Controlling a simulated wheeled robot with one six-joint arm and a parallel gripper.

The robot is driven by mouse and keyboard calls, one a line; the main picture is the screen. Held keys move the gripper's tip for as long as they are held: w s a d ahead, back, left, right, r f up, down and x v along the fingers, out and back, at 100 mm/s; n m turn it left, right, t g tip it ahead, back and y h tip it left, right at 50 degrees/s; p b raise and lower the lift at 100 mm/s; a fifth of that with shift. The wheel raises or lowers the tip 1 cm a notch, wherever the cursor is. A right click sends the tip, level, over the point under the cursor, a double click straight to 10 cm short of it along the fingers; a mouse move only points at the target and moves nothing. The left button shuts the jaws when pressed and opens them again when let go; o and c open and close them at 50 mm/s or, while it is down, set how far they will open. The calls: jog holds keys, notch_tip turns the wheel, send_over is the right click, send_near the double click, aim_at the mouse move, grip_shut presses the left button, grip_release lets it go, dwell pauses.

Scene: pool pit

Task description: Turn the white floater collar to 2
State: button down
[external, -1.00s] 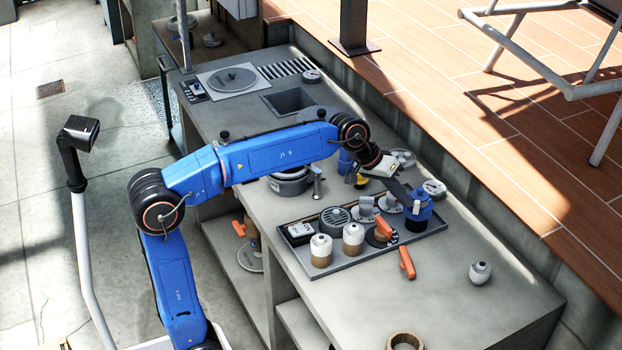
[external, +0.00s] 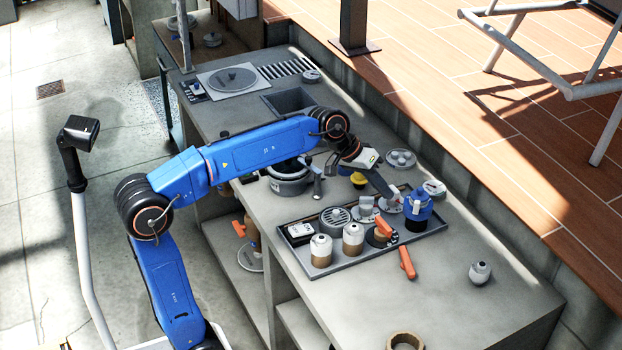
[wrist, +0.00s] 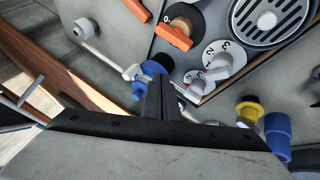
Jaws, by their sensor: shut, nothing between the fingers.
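Two white discs with grey knobs stand in the grey tray (external: 330,268). In the wrist view one disc (wrist: 233,46) shows the numerals 2 and 3 beside its knob, and the other disc (wrist: 191,76) shows a 0. I cannot tell for sure which part is the white floater collar, nor its setting. A blue container (external: 418,212) stands at the tray's right end; its blue body also shows in the wrist view (wrist: 139,92). My gripper (external: 394,198) is shut and empty, pointing down close to the right disc and left of the blue container. Contact cannot be told.
Two white-and-tan bottles (external: 320,250), a round grille (external: 335,219) and an orange handle (external: 407,262) crowd the tray area. A yellow-topped item (external: 358,179) and a grey pot (external: 289,178) stand behind. A small grey bottle (external: 480,271) stands at right. The front right counter is mostly clear.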

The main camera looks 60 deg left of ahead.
jog(key=s+r, duration=0.5)
jog(key=r, duration=0.8)
jog(key=w+d+f+m+g+y, duration=0.3)
jog(key=w+f+m+y, duration=0.35)
jog(key=f+y, duration=0.35)
jog(key=w+d+r+m+t+y, duration=0.1)
jog(key=w+d+r+t+y, duration=0.25)
jog(key=d, duration=0.65)
jog(key=s+d+r+m+t+y, duration=0.1)
jog(key=d+r+m+t+y, duration=0.1)
jog(key=d+r+y, duration=0.55)
notch_tip(320, 180, down, 17)
jog(key=d+h, duration=0.2)
jog(key=w+a, duration=0.2)
jog(key=a, duration=0.9)
jog(key=shift+w+a+r, duration=0.15)
jog(key=shift+w+a, duration=0.05)
jog(key=shift+w, duration=0.1)
